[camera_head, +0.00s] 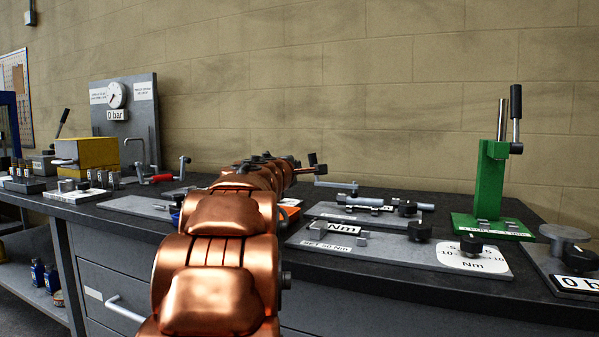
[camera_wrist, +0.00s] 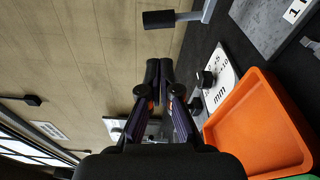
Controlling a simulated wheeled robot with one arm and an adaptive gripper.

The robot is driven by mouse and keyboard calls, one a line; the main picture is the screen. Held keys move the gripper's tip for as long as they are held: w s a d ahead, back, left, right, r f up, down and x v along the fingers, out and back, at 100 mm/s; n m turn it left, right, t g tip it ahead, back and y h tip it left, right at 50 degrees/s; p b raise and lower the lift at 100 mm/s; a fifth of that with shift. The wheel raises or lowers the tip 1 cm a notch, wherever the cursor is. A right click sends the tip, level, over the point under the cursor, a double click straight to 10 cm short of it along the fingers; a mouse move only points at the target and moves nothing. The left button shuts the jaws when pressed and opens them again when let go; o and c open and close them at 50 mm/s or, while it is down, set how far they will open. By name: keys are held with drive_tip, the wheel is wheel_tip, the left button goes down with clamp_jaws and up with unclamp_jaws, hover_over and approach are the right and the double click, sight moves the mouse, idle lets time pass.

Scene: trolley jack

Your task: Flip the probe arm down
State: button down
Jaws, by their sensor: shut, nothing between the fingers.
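My gripper (camera_wrist: 159,70) is shut and empty, its two dark fingertips side by side in the wrist view. A grey metal arm with a black cylindrical grip (camera_wrist: 172,19) lies beyond the fingertips, apart from them. It may be the probe arm, but I cannot be sure. In the head view a grey arm with a black end (camera_head: 336,184) shows just right of my gripper (camera_head: 313,158). A white plate marked mm (camera_wrist: 221,72) with a black knob (camera_wrist: 205,79) is right of the fingers in the wrist view. My arm hides part of the bench in the head view.
An orange tray (camera_wrist: 215,130) is close to the gripper's right in the wrist view. In the head view, torque plates with black knobs (camera_head: 420,231) and a green press (camera_head: 492,180) stand to the right. A yellow box (camera_head: 98,153) and a gauge panel (camera_head: 138,105) stand left.

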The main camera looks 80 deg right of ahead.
drive_tip(key=a+b, duration=0.1)
drive_tip(key=a, duration=0.8)
drive_tip(key=shift+w+a+b, duration=0.15)
drive_tip(key=shift+w+b, duration=0.15)
drive_tip(key=shift+w, duration=0.05)
drive_tip(key=shift+r, duration=0.1)
